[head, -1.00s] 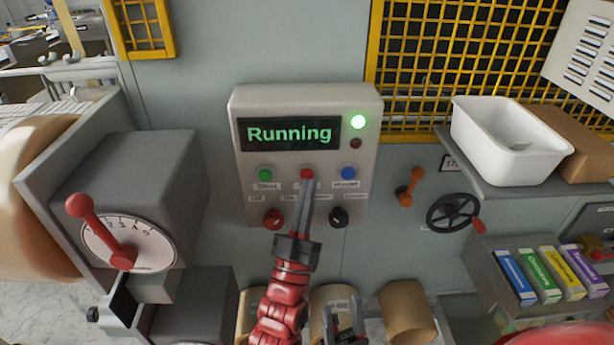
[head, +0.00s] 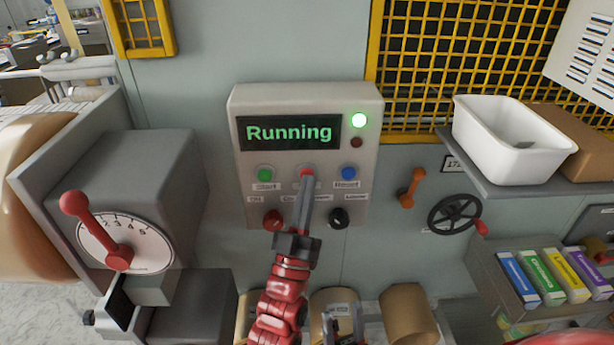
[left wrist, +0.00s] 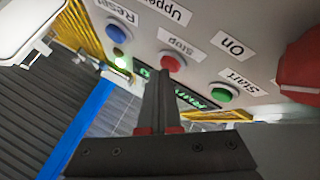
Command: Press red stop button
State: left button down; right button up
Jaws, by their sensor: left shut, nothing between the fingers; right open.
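The red stop button (head: 307,171) sits on the grey control box (head: 240,157), between the green start button (head: 265,174) and the blue reset button (head: 348,173). My left gripper (head: 309,183) is shut and empty, its fingertips over the lower part of the red button. In the left wrist view the red button (left wrist: 171,63) shows just beyond the fingertips (left wrist: 160,77); I cannot tell whether they touch it. The display (head: 289,133) reads "Running" and the green lamp (head: 359,120) is lit. My right gripper (head: 343,325) is open at the bottom edge, well below the box.
Red (head: 273,219) and black (head: 339,217) knobs sit low on the box, either side of my left gripper. A lever dial (head: 125,245) stands left. An orange handle (head: 411,188), a handwheel (head: 454,214) and a shelf with a white bin (head: 507,140) are right.

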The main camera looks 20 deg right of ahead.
pick_arm(q)
jog(key=shift+w, duration=0.25)
dwell(0.6)
jog(key=shift+s+a+b, duration=0.15)
jog(key=shift+s+b, duration=0.35)
jog(key=shift+s, duration=0.35)
jog(key=shift+s+f, duration=0.1)
jog(key=s, duration=0.2)
jog(key=s+a, duration=0.1)
jog(key=s, duration=0.1)
jog(key=shift+s+a, duration=0.2)
jog(key=shift+s, duration=0.1)
dwell(0.4)
